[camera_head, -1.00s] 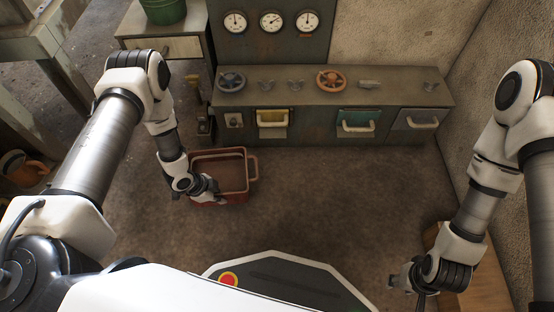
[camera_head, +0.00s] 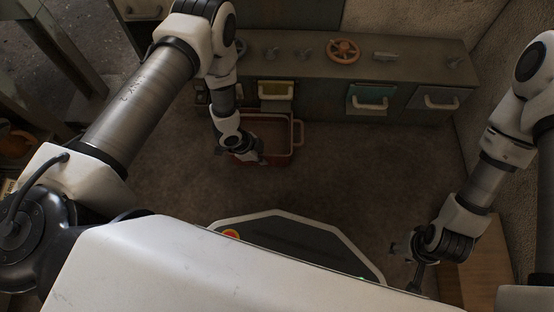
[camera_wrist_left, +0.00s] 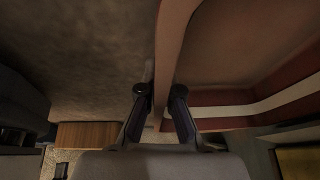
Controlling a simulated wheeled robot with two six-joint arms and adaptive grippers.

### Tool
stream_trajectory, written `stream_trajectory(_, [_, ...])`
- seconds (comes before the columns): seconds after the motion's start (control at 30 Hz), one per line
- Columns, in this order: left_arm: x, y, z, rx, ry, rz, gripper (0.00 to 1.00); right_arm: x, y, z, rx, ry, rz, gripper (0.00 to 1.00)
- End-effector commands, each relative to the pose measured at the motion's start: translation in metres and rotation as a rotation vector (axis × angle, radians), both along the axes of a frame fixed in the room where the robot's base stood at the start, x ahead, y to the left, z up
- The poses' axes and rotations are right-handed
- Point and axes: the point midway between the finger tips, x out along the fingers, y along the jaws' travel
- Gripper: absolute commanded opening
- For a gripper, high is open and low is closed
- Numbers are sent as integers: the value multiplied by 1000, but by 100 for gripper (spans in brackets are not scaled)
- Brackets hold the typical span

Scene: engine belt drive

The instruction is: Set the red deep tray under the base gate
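The red deep tray (camera_head: 297,142) is a rectangular open box with a side handle. It is in front of the bench, below the yellow drawer, in the head view. The tray's inside looks empty where visible. Whether it touches the floor is unclear. My right gripper (camera_head: 405,262) is at lower right, empty, its fingers apart. I cannot pick out the base gate.
A wooden box (camera_head: 478,262) is at lower right. The floor (camera_head: 350,170) right of the tray is clear.

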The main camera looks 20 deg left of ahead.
Motion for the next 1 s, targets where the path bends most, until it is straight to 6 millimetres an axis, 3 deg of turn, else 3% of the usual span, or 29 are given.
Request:
stream_trajectory(0.17, [8, -18, -2, 1, -2, -2, 0, 1, 0, -9, 0, -2, -2, 40])
stream_trajectory(0.33, [22, -49, -6, 1, -3, -4, 0, 1, 0, -26, 0, -4, -5, 40])
stream_trajectory(0.4, [21, -46, -18, 0, 1, 2, 0, 2, -1, -36, -1, -5, -7, 40])
stream_trajectory(0.77, [21, -45, -19, 0, 0, 1, 0, 2, -1, -34, -1, -6, -7, 40])
stream_trajectory(0.83, [20, -45, -17, 1, 1, 1, 27, 2, -1, -33, -1, -5, -7, 40])
stream_trajectory(0.87, [20, -45, -17, 1, 1, 1, 31, 2, -1, -33, -1, -5, -7, 40])
stream_trajectory(1.0, [20, -45, -17, 1, 1, 1, 31, 2, -1, -33, -1, -5, -7, 40])
